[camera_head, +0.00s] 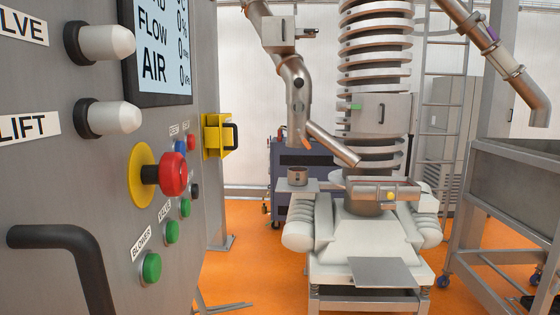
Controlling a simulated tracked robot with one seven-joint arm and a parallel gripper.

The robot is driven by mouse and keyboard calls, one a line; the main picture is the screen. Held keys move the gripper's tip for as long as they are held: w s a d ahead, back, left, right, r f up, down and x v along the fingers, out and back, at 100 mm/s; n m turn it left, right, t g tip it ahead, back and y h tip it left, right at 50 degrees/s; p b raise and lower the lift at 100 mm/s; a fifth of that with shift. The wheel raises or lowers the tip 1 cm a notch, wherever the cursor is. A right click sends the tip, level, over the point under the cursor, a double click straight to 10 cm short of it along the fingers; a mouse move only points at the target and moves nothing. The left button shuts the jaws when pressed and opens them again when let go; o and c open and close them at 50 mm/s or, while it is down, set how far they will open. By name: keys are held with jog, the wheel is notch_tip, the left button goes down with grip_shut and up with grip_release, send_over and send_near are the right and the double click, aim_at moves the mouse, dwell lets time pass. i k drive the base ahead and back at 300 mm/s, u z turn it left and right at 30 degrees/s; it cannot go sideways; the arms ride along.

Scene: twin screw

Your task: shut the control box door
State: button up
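A large grey control panel (70,180) fills the left of the view, very close and seen at a slant. It looks like the control box door's face, but I cannot tell how far it stands open, as its edges are mostly out of view. It carries a dark bent handle (85,255) at the lower left, a red emergency button (173,174) on a yellow ring, green buttons (152,267), white knobs (108,42) and a display (165,45). My gripper is not in view.
A white machine (360,245) with a ribbed column (375,60) stands in the middle, beyond the panel. A grey metal bin (510,180) is on the right. A yellow bracket (214,136) is beyond the panel's edge. Orange floor (245,270) shows between panel and machine.

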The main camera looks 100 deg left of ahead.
aim_at(83, 83)
jog(key=z, duration=0.1)
jog(key=i, duration=1.4)
jog(key=u, duration=1.15)
jog(key=i, duration=0.2)
jog(key=u, duration=3.8)
jog(key=i, duration=0.75)
jog(key=u, duration=0.3)
